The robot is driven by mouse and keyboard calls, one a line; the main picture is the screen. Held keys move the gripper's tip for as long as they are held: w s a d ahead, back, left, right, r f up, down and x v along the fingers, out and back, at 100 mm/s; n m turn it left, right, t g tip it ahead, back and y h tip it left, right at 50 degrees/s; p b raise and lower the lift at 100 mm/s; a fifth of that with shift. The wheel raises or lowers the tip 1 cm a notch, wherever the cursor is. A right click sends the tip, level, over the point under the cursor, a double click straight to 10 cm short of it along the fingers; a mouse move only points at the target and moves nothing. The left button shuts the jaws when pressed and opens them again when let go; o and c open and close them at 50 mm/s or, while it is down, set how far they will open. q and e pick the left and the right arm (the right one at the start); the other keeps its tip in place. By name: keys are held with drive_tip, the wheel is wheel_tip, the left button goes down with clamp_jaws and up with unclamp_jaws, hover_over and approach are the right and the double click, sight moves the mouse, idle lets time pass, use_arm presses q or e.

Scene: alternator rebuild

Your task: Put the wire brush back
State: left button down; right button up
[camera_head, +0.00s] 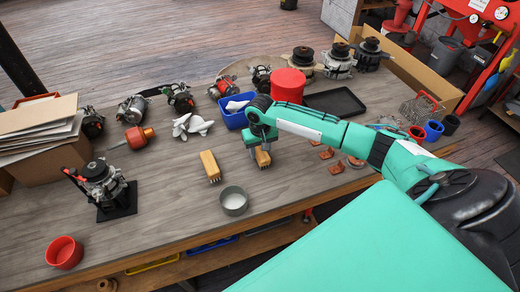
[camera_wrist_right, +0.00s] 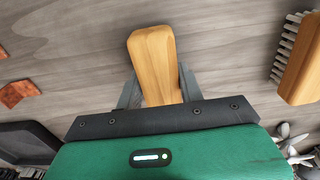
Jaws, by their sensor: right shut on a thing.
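My right gripper (camera_head: 262,137) is shut on a wooden-handled wire brush (camera_head: 263,158), near the middle of the bench. In the right wrist view the brush's pale wooden handle (camera_wrist_right: 154,62) sticks out between the two fingers (camera_wrist_right: 158,88). Its bristles are hidden there. I cannot tell whether it touches the bench top. My left gripper is not in view.
A grey cup (camera_head: 233,201) stands in front of the brushes. A blue bin (camera_head: 235,117) and red round container (camera_head: 288,85) are behind the gripper. A black tray (camera_head: 335,103) and several copper-coloured pieces (camera_head: 327,154) lie to the right.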

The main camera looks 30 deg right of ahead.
drive_tip(key=o, duration=0.9)
wheel_tip(320, 180, up, 12)
drive_tip(key=shift+r+b, duration=0.1)
drive_tip(key=shift+b, duration=0.45)
